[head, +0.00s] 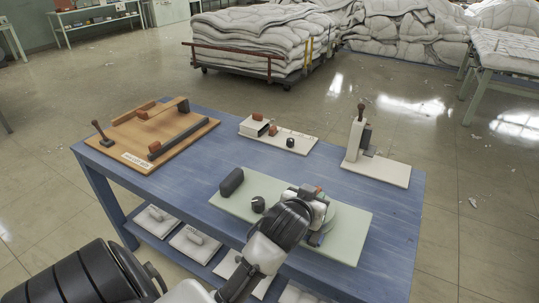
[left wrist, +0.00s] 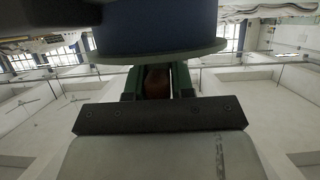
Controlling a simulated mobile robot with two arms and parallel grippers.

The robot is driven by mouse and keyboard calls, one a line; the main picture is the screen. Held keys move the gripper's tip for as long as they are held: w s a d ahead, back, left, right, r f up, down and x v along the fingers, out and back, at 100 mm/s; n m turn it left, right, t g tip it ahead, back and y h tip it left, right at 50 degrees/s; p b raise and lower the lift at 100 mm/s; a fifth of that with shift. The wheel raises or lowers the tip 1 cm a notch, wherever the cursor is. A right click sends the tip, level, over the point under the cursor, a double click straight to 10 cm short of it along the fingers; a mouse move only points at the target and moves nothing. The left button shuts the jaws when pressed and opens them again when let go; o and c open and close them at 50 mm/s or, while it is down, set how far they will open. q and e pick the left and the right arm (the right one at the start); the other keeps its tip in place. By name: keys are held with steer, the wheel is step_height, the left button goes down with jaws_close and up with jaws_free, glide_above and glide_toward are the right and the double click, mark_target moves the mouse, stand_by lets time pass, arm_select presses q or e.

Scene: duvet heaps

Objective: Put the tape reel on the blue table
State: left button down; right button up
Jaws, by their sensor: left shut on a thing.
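The blue table (head: 222,213) fills the middle of the head view. My left gripper (head: 312,203) is over the pale green board at its front right. In the left wrist view the fingers (left wrist: 158,82) are shut on a reddish-brown part. Just beyond them is a dark blue drum with a grey-green round rim, which looks like the tape reel (left wrist: 155,27). In the head view a pale green round edge of the reel (head: 347,222) shows beside the gripper; the rest is hidden. I cannot tell whether the reel touches the board. My right gripper is not in view.
The pale green board (head: 350,247) also carries a dark block (head: 231,181) and a black knob (head: 258,204). A wooden board (head: 128,138) and two white boards (head: 305,148) (head: 390,173) stand farther back. Bare blue tabletop lies between them. A duvet cart (head: 260,45) stands behind.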

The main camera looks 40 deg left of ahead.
arm_select(q)
steer(key=shift+w+a+f, duration=1.25)
steer(key=shift+w+f, duration=0.2)
steer(key=shift+f, duration=0.35)
steer(key=shift+w+a+f, duration=1.25)
steer(key=shift+w+f, duration=0.2)
steer(key=shift+f, duration=0.35)
steer(key=shift+w+a+f, duration=1.25)
steer(key=shift+w+f, duration=0.2)
steer(key=shift+f, duration=0.35)
steer(key=shift+f, duration=0.1)
steer(key=c, duration=1)
jaws_free()
steer(key=shift+o, duration=0.2)
steer(key=v, duration=1.2)
steer(key=shift+s, duration=0.1)
